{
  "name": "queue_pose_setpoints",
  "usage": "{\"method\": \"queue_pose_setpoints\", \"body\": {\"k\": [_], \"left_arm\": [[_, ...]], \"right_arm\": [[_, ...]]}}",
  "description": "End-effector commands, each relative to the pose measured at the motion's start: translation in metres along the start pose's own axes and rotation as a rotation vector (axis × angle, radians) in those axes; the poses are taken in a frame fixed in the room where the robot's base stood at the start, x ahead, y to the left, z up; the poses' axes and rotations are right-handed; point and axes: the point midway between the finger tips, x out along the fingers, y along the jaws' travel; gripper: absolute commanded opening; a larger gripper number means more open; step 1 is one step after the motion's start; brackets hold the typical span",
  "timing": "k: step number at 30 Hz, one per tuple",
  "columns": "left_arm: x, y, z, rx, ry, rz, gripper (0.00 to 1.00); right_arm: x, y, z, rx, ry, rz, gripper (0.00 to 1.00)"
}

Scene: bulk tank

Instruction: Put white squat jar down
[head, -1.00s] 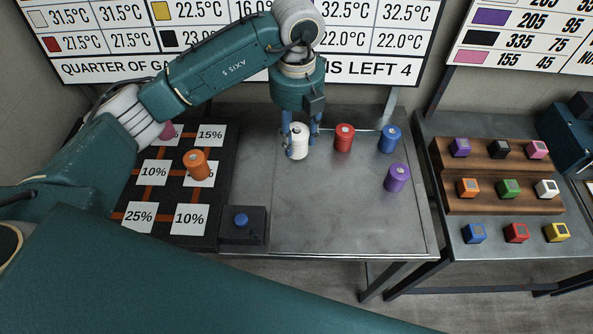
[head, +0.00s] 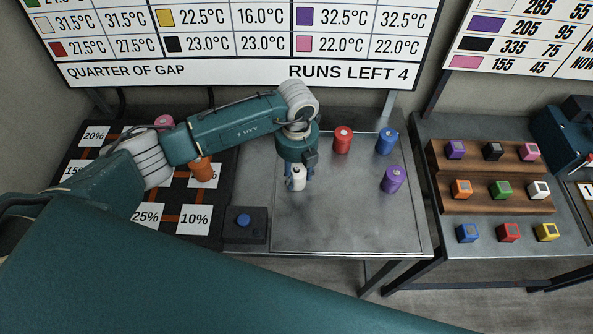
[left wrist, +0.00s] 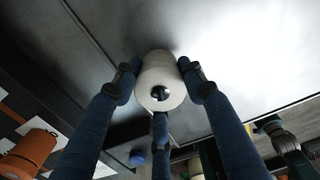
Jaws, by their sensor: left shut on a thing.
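The white squat jar (head: 298,180) is upright over the left part of the grey metal tray area, in front of the red jar (head: 342,139). My left gripper (head: 297,184) points down and is shut on the white jar. In the left wrist view the blue fingers press around the sides of the white jar (left wrist: 160,82), with its round end facing the camera. Whether its base touches the metal surface I cannot tell. My right gripper is not in view.
A blue jar (head: 386,141) and a purple jar (head: 392,179) stand on the right of the metal table (head: 340,225). An orange jar (head: 203,168) stands on the percent board. A blue-button box (head: 244,225) is at front left. The front middle is clear.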

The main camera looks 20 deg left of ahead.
Motion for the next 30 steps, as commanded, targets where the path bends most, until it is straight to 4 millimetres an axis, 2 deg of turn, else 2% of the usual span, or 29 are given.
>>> {"method": "queue_pose_setpoints", "body": {"k": [7, 8, 10, 11, 18, 23, 26, 30], "left_arm": [[0.004, 0.000, 0.000, 0.000, 0.000, 0.000, 0.11], [0.004, 0.000, 0.000, 0.000, 0.000, 0.000, 0.43], [0.003, 0.000, 0.000, 0.000, 0.000, 0.001, 0.57], [0.003, 0.000, 0.000, 0.000, 0.000, 0.001, 0.60], [0.003, 0.000, 0.000, 0.000, 0.000, 0.001, 0.60], [-0.005, 0.000, 0.001, 0.000, -0.002, 0.000, 0.60], [-0.020, 0.000, 0.002, 0.000, -0.003, -0.002, 0.60], [-0.051, -0.001, 0.002, 0.000, -0.006, -0.003, 0.60]], "right_arm": [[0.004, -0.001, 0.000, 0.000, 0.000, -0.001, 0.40], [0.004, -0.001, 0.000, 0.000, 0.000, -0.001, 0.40], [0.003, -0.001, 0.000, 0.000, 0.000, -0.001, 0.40], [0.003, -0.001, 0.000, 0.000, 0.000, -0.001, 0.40], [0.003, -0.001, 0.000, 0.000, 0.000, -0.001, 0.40], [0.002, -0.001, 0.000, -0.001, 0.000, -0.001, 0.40], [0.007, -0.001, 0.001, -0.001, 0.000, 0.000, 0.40], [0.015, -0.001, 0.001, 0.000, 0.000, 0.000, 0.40]]}}
